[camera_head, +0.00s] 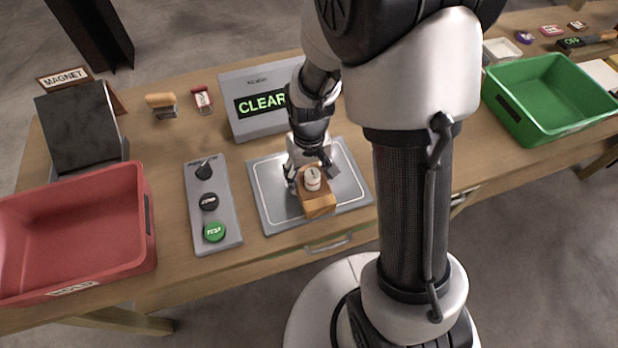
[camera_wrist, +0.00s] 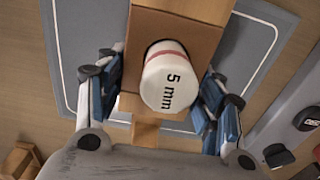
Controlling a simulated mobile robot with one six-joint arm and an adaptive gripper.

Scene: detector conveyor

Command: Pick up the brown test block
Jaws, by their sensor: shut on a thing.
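The brown test block (camera_head: 320,207) is over the grey plate in the head view, with a white cylinder (camera_head: 312,178) set in it. In the wrist view, the block (camera_wrist: 185,22) lies between my fingers, and the white cylinder (camera_wrist: 170,78) reads "5 mm" with a red band. My gripper (camera_head: 310,181) comes down from above and is shut on the block, with blue-padded fingers at its left and right sides. I cannot tell whether the block touches the plate. Part of it is hidden by the gripper.
The grey plate (camera_head: 267,197) has a white outline. To its left is a panel (camera_head: 229,222) with a knob and buttons; behind stands a display (camera_head: 239,83) reading "CLEAR". A red bin (camera_head: 97,235) is at left, a green bin (camera_head: 548,110) at right. A magnet stand (camera_head: 78,128) is back left.

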